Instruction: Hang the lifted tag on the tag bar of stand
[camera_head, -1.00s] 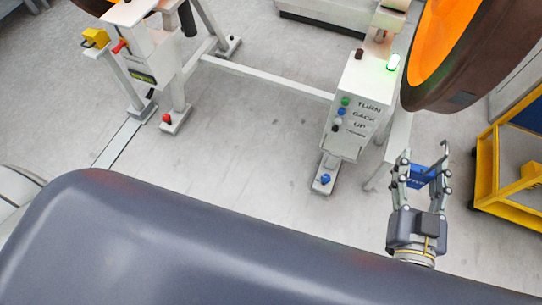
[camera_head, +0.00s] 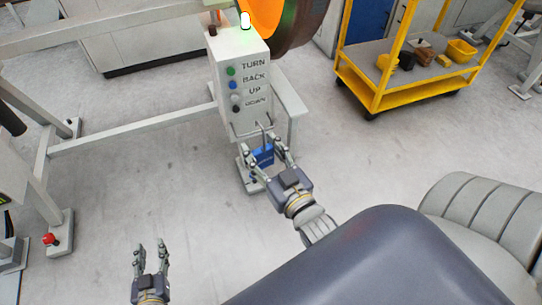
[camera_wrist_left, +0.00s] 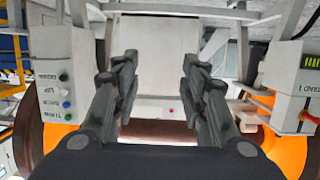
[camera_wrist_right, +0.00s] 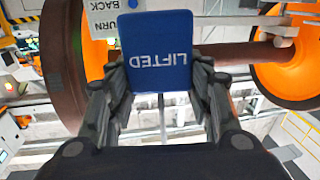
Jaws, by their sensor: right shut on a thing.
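The blue tag (camera_head: 263,156) is between the fingers of my right gripper (camera_head: 262,150), in front of the lower part of the stand's control box (camera_head: 240,75). In the right wrist view the tag (camera_wrist_right: 157,52) faces the camera with white LIFTED lettering, and the fingers pinch its sides. A thin grey hook shows above the tag in the head view, close to the tag bar (camera_head: 240,134) at the box's lower edge. I cannot tell whether hook and bar touch. My left gripper (camera_head: 150,246) is open and empty over the floor at the lower left.
The box carries several buttons labelled TURN, BACK, UP and DOWN, and a lit green lamp (camera_head: 245,20). An orange and brown wheel (camera_head: 300,25) stands behind it. A yellow cart (camera_head: 400,95) with bins is at upper right. Open floor lies left of the stand.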

